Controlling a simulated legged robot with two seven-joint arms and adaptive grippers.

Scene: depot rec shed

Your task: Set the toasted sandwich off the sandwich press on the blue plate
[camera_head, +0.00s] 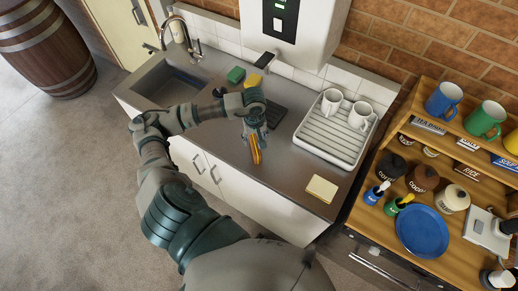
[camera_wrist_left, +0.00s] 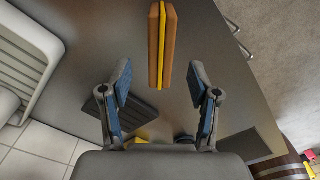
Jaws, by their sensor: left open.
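The toasted sandwich (camera_head: 256,152), brown with a yellow filling, shows edge-on over the grey counter, just below my left gripper (camera_head: 254,132). In the left wrist view the sandwich (camera_wrist_left: 160,45) is beyond the fingertips of my left gripper (camera_wrist_left: 160,82), in line with the gap between them. The fingers are apart and empty. I cannot tell whether the sandwich touches the counter. The blue plate (camera_head: 422,232) lies empty on the wooden unit at right, far from the gripper. I cannot make out a sandwich press with certainty. My right gripper is not in view.
A white drying rack (camera_head: 332,140) with two white mugs stands on the counter. A dark ribbed mat (camera_head: 275,115), green sponge (camera_head: 236,75) and sink (camera_head: 172,82) are near my arm. Jars, brushes and mugs crowd the wooden unit (camera_head: 378,222). A pale yellow square (camera_head: 322,188) lies near the counter's right end.

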